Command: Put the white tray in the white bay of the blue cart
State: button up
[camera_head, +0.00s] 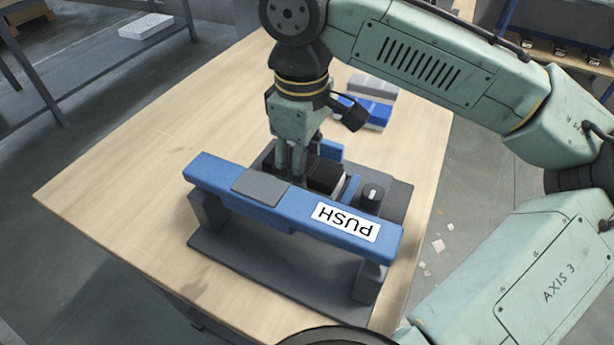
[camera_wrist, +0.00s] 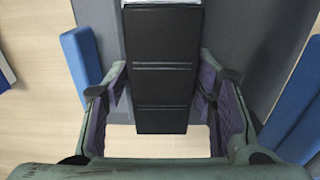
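A blue bar marked PUSH (camera_head: 295,211) stands on grey posts over a dark grey base (camera_head: 265,268) on the table; it may be part of the blue cart. Behind it my gripper (camera_head: 290,170) points down beside a black block (camera_head: 326,175) with a pale part at its side. In the wrist view my gripper (camera_wrist: 171,85) is open, with a finger on each side of the ribbed black block (camera_wrist: 160,85) and visible gaps. A white edge (camera_wrist: 160,2) shows at the block's far end. I cannot clearly make out the white tray or white bay.
Blue and grey items (camera_head: 365,110) lie farther back on the wooden table (camera_head: 130,185), whose left side is clear. A white box (camera_head: 145,25) lies on a shelf at the upper left.

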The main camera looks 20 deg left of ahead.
jog(key=c, duration=0.4)
jog(key=shift+o, duration=0.2)
jog(key=shift+r, duration=0.1)
jog(key=shift+r+p, duration=2.9)
jog(key=shift+p, duration=0.4)
